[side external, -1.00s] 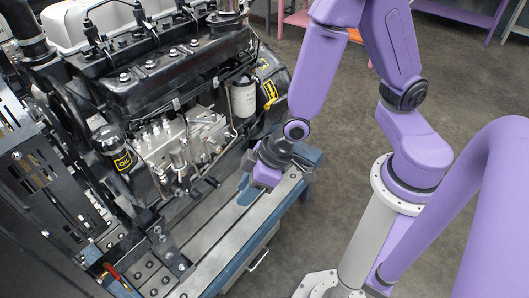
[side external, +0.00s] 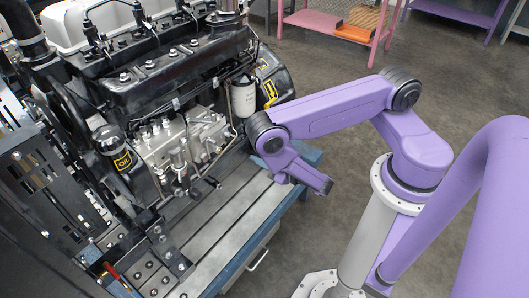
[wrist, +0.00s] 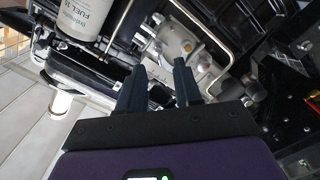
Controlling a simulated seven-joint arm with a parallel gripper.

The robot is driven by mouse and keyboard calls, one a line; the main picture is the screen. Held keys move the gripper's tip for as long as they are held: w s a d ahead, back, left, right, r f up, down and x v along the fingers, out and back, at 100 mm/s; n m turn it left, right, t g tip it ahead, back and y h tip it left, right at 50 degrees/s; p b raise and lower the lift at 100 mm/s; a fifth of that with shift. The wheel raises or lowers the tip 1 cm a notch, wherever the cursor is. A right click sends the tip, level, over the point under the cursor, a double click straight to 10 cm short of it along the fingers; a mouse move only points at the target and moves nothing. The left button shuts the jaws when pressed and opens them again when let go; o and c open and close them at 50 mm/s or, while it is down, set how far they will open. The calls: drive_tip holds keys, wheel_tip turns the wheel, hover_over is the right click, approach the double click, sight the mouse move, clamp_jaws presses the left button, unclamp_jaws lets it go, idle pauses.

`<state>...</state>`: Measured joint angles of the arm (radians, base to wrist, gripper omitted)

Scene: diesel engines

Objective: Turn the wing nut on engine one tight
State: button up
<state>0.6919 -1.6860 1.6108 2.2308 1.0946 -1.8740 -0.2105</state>
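The engine (side external: 150,70), black with a grey metal pump (side external: 190,140) on its near side, fills the left of the side view. No wing nut can be made out clearly in either view. In the wrist view my gripper (wrist: 162,68) shows two dark fingers with a clear gap between them, open and empty. The fingers point toward the grey pump housing (wrist: 190,40), which has a small yellowish round part. I cannot tell whether they touch it.
A white fuel filter (side external: 243,98) hangs right of the pump and shows in the wrist view (wrist: 85,18). A thin metal pipe (wrist: 215,25) runs close to the fingers. The grey bench top (side external: 215,225) is clear in front. A pink table (side external: 335,25) stands behind.

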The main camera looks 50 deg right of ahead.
sight(234, 136)
drive_tip(key=shift+n+t, duration=0.3)
drive_tip(key=shift+n, duration=0.1)
drive_tip(key=shift+w+d+r, duration=0.1)
drive_tip(key=shift+w+d, duration=0.05)
drive_tip(key=shift+w, duration=2.2)
drive_tip(key=shift+w+d+r, duration=0.1)
drive_tip(key=shift+w, duration=2.2)
drive_tip(key=shift+f, duration=0.1)
clamp_jaws()
